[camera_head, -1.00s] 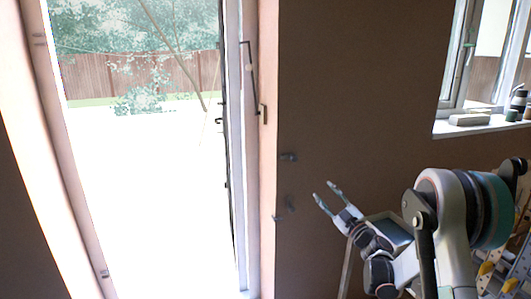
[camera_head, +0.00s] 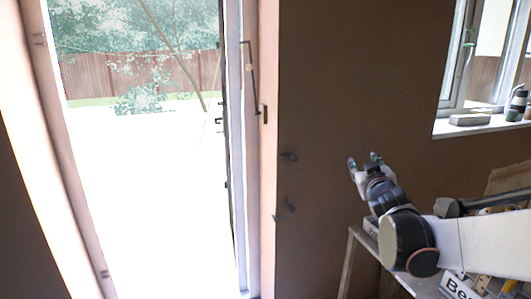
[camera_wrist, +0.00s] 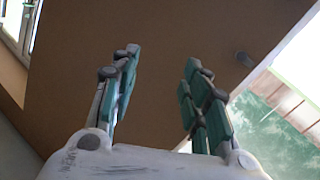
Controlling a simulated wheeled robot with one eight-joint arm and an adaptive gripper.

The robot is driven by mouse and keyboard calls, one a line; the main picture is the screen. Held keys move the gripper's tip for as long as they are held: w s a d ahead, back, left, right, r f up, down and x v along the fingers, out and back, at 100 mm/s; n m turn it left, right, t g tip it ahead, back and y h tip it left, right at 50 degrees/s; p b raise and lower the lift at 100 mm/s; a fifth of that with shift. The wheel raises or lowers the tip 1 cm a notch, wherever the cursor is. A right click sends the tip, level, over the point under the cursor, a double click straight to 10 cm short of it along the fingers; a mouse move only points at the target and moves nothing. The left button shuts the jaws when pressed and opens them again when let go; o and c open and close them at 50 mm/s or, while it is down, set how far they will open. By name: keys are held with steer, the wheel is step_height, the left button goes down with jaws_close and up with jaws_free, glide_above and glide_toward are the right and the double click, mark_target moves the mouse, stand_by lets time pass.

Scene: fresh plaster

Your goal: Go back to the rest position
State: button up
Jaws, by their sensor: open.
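My gripper (camera_head: 364,162) is in the right half of the head view, in front of the brown wall. Its two fingers are apart and point up, with nothing between them. In the wrist view my gripper (camera_wrist: 160,85) shows two green-padded fingers spread wide, with only the plain brown wall behind the gap. My arm comes in from the right edge of the head view.
A glazed door (camera_head: 233,150) stands left of my gripper, with a bright outdoor area and wooden fence beyond. A window sill (camera_head: 480,126) with small items is at the upper right. Small dark fittings (camera_head: 289,156) are on the wall.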

steer(key=s+a+f+g, duration=0.2)
steer(key=s+f, duration=0.3)
steer(key=s, duration=0.7)
steer(key=s+a+f+m+g+y, duration=0.1)
steer(key=s+a+f+g, duration=0.2)
steer(key=s, duration=0.8)
steer(key=s+a+f+m+g+y, duration=0.1)
steer(key=s+a+f+g, duration=0.2)
steer(key=s, duration=0.9)
step_height(320, 180, down, 4)
steer(key=shift+s+a+r+g, duration=0.15)
steer(key=shift+s+g, duration=0.15)
steer(key=shift+g, duration=0.8)
steer(key=shift+c, duration=0.2)
